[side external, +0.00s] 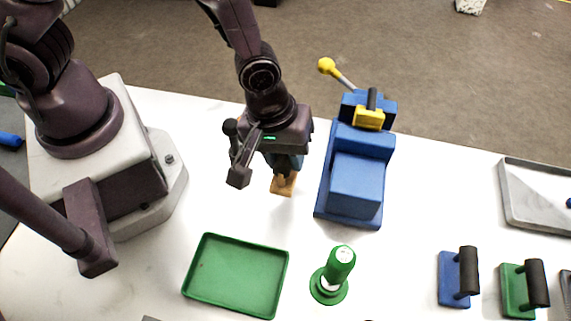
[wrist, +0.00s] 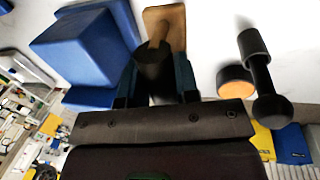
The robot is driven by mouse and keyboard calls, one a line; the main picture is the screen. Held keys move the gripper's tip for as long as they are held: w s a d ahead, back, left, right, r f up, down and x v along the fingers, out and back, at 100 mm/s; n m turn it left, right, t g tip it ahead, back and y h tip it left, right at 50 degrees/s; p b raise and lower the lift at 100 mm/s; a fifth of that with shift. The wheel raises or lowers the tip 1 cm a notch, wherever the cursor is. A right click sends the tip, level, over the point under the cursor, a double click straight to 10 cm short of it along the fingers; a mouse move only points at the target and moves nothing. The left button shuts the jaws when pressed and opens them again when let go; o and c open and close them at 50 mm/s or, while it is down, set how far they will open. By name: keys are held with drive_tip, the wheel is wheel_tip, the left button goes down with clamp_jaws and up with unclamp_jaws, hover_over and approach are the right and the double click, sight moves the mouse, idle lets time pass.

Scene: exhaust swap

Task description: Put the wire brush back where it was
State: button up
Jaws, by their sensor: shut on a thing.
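The wire brush shows as a tan wooden block (side external: 284,184) below my gripper in the side external view. In the wrist view its tan block (wrist: 168,24) and dark round handle (wrist: 154,70) are visible; bristles cannot be made out. My gripper (side external: 284,165) points down and is shut on the handle. In the wrist view the gripper's fingers (wrist: 154,85) stand on both sides of the handle. The brush is just left of the blue machine. I cannot tell whether the block touches the white table.
The blue machine (side external: 356,185) with a yellow-knobbed lever stands close right. A green tray (side external: 236,275) lies empty in front, beside a green-handled tool (side external: 340,264). Blue (side external: 455,280) and green (side external: 515,291) blocks with black handles and a grey tray (side external: 535,222) are farther right.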

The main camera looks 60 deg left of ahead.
drive_tip(key=shift+f, duration=1.7)
drive_tip(key=o, duration=0.9)
drive_tip(key=shift+f, duration=0.1)
drive_tip(key=shift+c, duration=0.2)
drive_tip(key=s+a+r+m+t, duration=0.15)
drive_tip(key=a+r, duration=0.35)
drive_tip(key=r, duration=0.6)
drive_tip(key=a+r+m+t, duration=0.1)
drive_tip(key=a+r+m, duration=0.25)
drive_tip(key=r, duration=0.85)
drive_tip(key=s+a+r+m+t+y, duration=0.1)
drive_tip(key=s+a+r+m, duration=0.3)
drive_tip(key=a+r, duration=0.3)
drive_tip(key=shift+s+a+y, duration=0.3)
drive_tip(key=shift+s+a, duration=0.05)
drive_tip(key=shift+a, duration=0.35)
